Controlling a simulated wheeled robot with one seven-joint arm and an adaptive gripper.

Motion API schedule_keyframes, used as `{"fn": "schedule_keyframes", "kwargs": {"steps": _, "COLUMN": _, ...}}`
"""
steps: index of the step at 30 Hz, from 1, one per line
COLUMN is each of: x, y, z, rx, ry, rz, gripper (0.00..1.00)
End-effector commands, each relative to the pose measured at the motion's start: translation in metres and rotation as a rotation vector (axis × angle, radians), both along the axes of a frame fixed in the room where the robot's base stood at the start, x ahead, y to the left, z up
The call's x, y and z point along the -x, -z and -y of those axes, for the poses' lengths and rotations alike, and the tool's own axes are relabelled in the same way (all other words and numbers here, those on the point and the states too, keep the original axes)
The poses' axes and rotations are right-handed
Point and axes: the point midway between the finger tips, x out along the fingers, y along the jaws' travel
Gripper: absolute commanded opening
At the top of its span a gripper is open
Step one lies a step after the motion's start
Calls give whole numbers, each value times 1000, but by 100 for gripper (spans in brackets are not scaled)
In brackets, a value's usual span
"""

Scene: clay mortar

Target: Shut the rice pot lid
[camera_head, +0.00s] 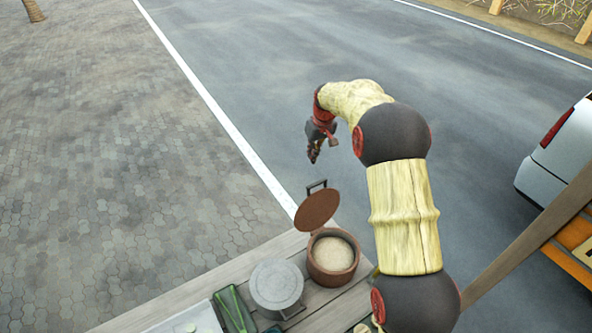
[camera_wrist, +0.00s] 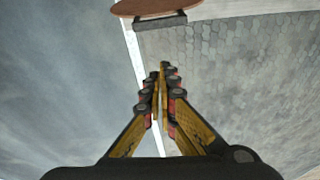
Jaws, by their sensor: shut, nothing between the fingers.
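The rice pot (camera_head: 334,264) is a round brown pot with pale rice in it, standing near the far edge of the wooden table. Its brown lid (camera_head: 317,209) stands open, tilted up at the pot's far left side, with a dark handle (camera_head: 317,185) on top. In the wrist view part of the lid (camera_wrist: 155,7) and its handle (camera_wrist: 160,21) show at the top edge. My gripper (camera_head: 313,158) is beyond and above the lid, apart from it, pointing down. In the wrist view the fingers (camera_wrist: 163,68) are shut together and empty.
A grey lidded pot (camera_head: 277,285) stands just left of the rice pot. A green tray (camera_head: 235,310) and a white board (camera_head: 190,318) lie farther left on the wooden table (camera_head: 250,263). A white vehicle (camera_head: 562,155) is at the right. The space around my gripper is clear.

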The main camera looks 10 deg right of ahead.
Motion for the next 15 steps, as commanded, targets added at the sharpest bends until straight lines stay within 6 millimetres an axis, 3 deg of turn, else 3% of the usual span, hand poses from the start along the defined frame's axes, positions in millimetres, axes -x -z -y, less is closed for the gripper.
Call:
{"fn": "schedule_keyframes", "kwargs": {"steps": 1, "x": -9, "y": -11, "z": 0, "rx": 3, "ry": -27, "rz": 26, "gripper": 0}}
{"fn": "schedule_keyframes", "kwargs": {"steps": 8, "x": -8, "y": -2, "z": -1, "rx": 14, "ry": -88, "rz": 25, "gripper": 0}}
{"fn": "schedule_keyframes", "kwargs": {"steps": 15, "x": -15, "y": 35, "z": -5, "rx": 14, "ry": -87, "rz": 22, "gripper": 0}}
